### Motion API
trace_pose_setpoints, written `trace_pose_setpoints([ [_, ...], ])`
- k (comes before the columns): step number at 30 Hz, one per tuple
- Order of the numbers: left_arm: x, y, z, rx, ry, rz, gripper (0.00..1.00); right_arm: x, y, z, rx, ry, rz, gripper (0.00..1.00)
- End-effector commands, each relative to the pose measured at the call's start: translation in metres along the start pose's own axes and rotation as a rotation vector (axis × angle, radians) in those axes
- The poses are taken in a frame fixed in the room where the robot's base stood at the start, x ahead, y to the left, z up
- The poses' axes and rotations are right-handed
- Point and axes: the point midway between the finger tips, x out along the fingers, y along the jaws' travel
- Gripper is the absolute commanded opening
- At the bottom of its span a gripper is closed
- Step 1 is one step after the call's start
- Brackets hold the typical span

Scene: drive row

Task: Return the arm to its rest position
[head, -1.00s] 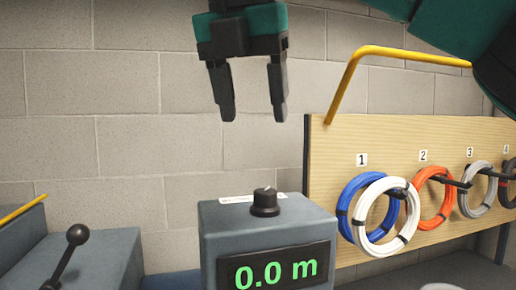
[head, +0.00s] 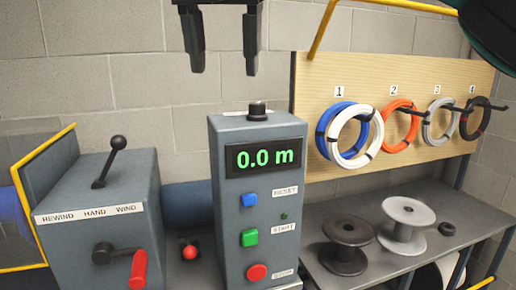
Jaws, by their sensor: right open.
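My right gripper (head: 223,72) is at the top of the head view, its two dark fingers pointing down and apart, with nothing between them. It hangs above the grey control box (head: 228,165), clear of the black knob (head: 257,111) on its top. A dark part of my arm shows at the top right corner. My left gripper is not in view.
The control box display (head: 265,158) reads 0.0 m. A grey winder housing (head: 95,210) with a black lever and red-handled crank stands left. A wooden board (head: 300,100) holds cable coils on numbered pegs. Two spools (head: 346,232) stand on the right shelf (head: 395,270).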

Motion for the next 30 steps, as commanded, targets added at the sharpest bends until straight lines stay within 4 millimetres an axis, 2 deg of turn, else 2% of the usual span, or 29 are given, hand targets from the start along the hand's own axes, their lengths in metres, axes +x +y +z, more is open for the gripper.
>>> trace_pose_setpoints([
  [1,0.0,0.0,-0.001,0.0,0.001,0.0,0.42,0.02,0.01,-0.005,-0.044,0.063,0.047,0.63],
  [3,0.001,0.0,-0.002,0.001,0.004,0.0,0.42,0.041,0.024,-0.014,-0.104,0.142,0.121,0.63],
  [9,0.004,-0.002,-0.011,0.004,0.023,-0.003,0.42,0.096,0.067,-0.056,-0.254,0.405,0.415,0.63],
  [13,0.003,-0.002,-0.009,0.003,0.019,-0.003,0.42,0.118,0.093,-0.087,-0.298,0.593,0.676,0.63],
  [18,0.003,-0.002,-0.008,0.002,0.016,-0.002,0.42,0.126,0.113,-0.113,-0.255,0.799,1.036,0.63],
  [23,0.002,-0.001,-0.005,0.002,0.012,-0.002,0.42,0.128,0.116,-0.114,-0.101,0.936,1.367,0.63],
  [26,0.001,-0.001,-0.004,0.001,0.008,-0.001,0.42,0.133,0.111,-0.105,0.048,0.99,1.556,0.63],
  [30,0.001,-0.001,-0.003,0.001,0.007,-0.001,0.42,0.153,0.093,-0.082,0.32,1.02,1.779,0.63],
])
